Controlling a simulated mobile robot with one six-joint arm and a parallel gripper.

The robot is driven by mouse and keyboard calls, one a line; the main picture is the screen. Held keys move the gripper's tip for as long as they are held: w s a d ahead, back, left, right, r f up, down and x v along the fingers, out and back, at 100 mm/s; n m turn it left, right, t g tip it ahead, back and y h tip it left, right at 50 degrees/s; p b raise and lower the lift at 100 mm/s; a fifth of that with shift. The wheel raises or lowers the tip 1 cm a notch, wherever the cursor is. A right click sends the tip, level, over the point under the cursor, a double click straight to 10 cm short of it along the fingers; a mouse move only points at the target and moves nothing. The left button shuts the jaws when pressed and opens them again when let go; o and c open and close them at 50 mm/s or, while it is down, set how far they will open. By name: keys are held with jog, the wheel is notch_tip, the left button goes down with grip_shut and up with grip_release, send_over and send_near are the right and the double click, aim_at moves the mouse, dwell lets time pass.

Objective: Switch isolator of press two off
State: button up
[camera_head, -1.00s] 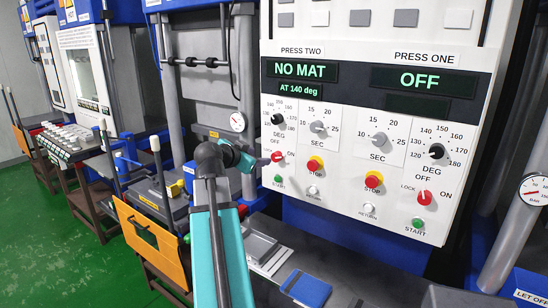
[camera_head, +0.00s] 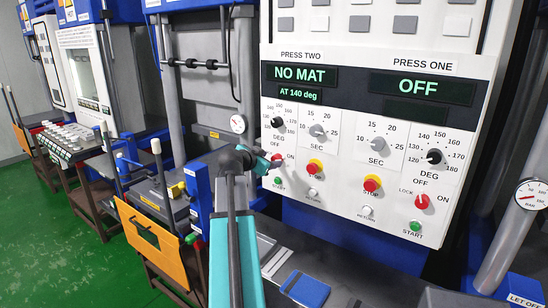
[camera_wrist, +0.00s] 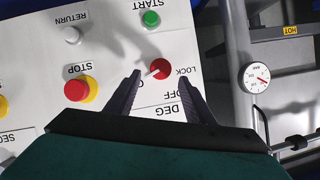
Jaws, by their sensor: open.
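The press two isolator is a round red knob on the white control panel (camera_head: 318,217), largely covered by my gripper in the head view. In the wrist view, which is upside down, the red isolator knob (camera_wrist: 162,66) lies between my fingertips. Its white pointer points down-left, away from the LOCK label and toward a label partly hidden by a finger. My gripper (camera_wrist: 160,84) is open with one finger on each side of the knob; contact cannot be told. In the head view my gripper (camera_head: 266,164) reaches the panel's lower left. Press two's display (camera_head: 301,74) reads NO MAT, AT 140 deg.
Press two's red stop button (camera_wrist: 76,88) and green start button (camera_wrist: 151,19) sit near the knob. Press one's red isolator (camera_head: 422,202) is at the right, under a display (camera_head: 418,84) reading OFF. A gauge (camera_wrist: 256,77) stands beside the panel.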

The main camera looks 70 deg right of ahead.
aim_at(273, 159)
jog(key=shift+p+x, duration=0.6)
jog(key=shift+x, duration=1.65)
jog(key=c, duration=1)
jog(key=shift+f+b, duration=0.1)
jog(key=shift+b, duration=0.25)
jog(key=shift+c, duration=0.2)
jog(key=n+b, duration=0.1)
jog(key=n+g+b, duration=0.1)
jog(key=b, duration=0.1)
jog(key=shift+w+d+f+y, duration=0.1)
jog(key=shift+w+d+y, duration=0.05)
jog(key=shift+w+y, duration=0.15)
jog(key=n+g+b, duration=0.3)
jog(key=n, duration=0.1)
jog(key=shift+w+b, duration=0.25)
jog(key=shift+b, duration=0.1)
jog(key=n+g+b, duration=0.2)
jog(key=n, duration=0.1)
jog(key=shift+w+f, duration=0.15)
jog(key=shift+w+f+n+g+b, duration=0.15)
jog(key=shift+n+g+b, duration=0.6)
jog(key=shift+n, duration=1.05)
